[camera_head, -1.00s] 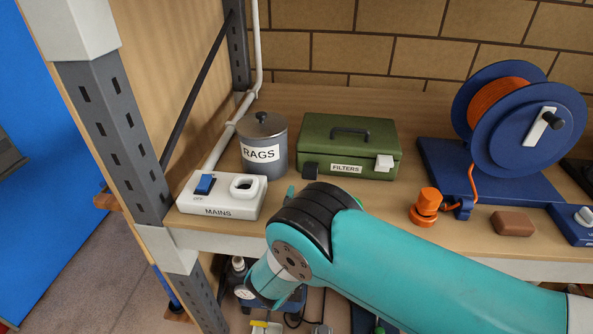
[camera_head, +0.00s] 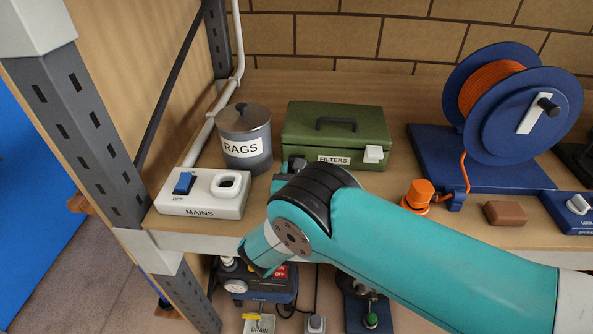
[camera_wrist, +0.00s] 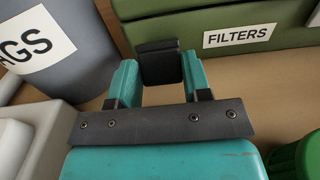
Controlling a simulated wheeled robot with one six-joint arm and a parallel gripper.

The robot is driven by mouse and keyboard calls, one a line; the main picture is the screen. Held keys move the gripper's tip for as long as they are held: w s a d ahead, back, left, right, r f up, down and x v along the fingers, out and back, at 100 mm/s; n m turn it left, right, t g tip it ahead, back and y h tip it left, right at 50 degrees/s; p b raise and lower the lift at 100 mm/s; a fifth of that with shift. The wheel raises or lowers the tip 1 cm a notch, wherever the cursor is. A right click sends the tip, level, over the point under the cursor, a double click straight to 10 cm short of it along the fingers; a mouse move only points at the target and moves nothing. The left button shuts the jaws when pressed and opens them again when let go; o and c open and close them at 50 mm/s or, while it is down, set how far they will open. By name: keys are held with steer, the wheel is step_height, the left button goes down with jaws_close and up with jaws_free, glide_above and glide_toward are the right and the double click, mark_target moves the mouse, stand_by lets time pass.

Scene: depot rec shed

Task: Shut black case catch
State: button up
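The green case (camera_head: 350,127) labelled FILTERS stands shut-lidded on the shelf, with a dark handle on top. Its black catch (camera_wrist: 160,66) is at the left of its front and seems to jut out from the case. In the head view the black catch (camera_head: 296,162) is partly hidden by my arm. A white catch (camera_head: 374,154) juts out at the right of the front. My gripper (camera_wrist: 160,84) is open, its two teal fingers apart on either side of the black catch. I cannot tell whether they touch it.
The grey RAGS tin (camera_head: 245,138) stands close left of the case. The white MAINS box (camera_head: 204,193) is at the shelf's front left. A blue reel (camera_head: 510,105), an orange plug (camera_head: 417,195) and a brown block (camera_head: 505,213) are to the right. Devices fill the shelf below.

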steer(key=shift+r, duration=0.15)
steer(key=shift+w+r+g+p, duration=0.15)
steer(key=shift+r+g+p, duration=0.65)
steer(key=shift+g+p, duration=0.25)
steer(key=shift+w+r+g+p, duration=0.2)
steer(key=shift+r+g+p, duration=0.25)
steer(key=shift+g, duration=0.2)
steer(key=shift+w+r+g+p, duration=0.15)
steer(key=shift+r+g+p, duration=0.2)
steer(key=shift+g+p, duration=0.2)
steer(key=g, duration=0.1)
steer(key=w+r+g, duration=0.1)
steer(key=g+p, duration=0.1)
steer(key=shift+w+r+g, duration=0.2)
steer(key=shift+w+g, duration=0.05)
steer(key=shift+g, duration=0.1)
steer(key=shift+w+d+r+g+y, duration=0.15)
steer(key=shift+w+g, duration=0.15)
steer(key=shift+g, duration=0.35)
steer(key=shift+w+a+r+g+y, duration=0.15)
steer(key=shift+w+g, duration=0.15)
steer(key=shift+g, duration=0.3)
steer(key=shift+w+d+r+g, duration=0.15)
steer(key=shift+w+g, duration=0.15)
steer(key=shift+g, duration=0.35)
steer(key=o, duration=0.9)
